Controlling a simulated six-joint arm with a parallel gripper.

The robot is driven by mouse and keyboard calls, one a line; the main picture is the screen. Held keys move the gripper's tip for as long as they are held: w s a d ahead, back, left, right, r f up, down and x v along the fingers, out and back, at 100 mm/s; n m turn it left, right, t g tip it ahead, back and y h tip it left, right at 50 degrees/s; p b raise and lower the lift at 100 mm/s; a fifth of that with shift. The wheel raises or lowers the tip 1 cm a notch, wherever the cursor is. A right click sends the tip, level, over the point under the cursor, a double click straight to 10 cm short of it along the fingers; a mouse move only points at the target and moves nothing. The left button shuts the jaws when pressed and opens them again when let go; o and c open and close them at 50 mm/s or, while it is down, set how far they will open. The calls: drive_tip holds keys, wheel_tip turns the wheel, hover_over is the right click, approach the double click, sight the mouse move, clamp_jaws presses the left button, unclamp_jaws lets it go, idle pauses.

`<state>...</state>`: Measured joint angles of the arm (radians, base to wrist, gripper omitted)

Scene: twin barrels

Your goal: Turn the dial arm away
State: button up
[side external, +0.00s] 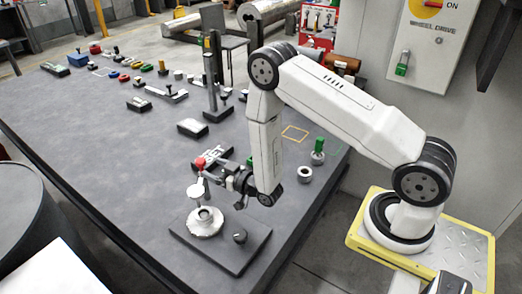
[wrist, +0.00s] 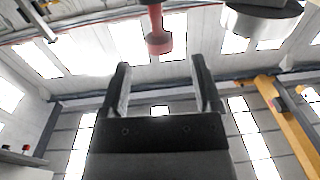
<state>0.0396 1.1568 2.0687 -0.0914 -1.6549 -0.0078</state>
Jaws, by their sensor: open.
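A dark flat plate (side external: 232,258) lies near the table's front edge and carries a pale round dial base (side external: 203,222) and a small black knob (side external: 240,237). A thin upright with a pale disc (side external: 195,191) stands over the dial base, with a red ball (side external: 200,163) at its top. My gripper (side external: 209,170) is level with the ball, its fingers pointing left towards it. In the wrist view my gripper (wrist: 160,68) is open and empty. There the red ball (wrist: 158,43) on a red stem appears just beyond the fingertips; exact contact cannot be told.
A grey ring (side external: 304,173) and a green-topped piece (side external: 318,150) stand to the right. A dark post (side external: 211,75) rises behind my gripper. Several small coloured parts line the table's far left. The table's left front is clear.

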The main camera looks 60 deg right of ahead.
drive_tip(key=w, duration=0.7)
drive_tip(key=shift+w+a, duration=0.2)
drive_tip(key=shift+w, duration=0.15)
clamp_jaws()
idle(1.5)
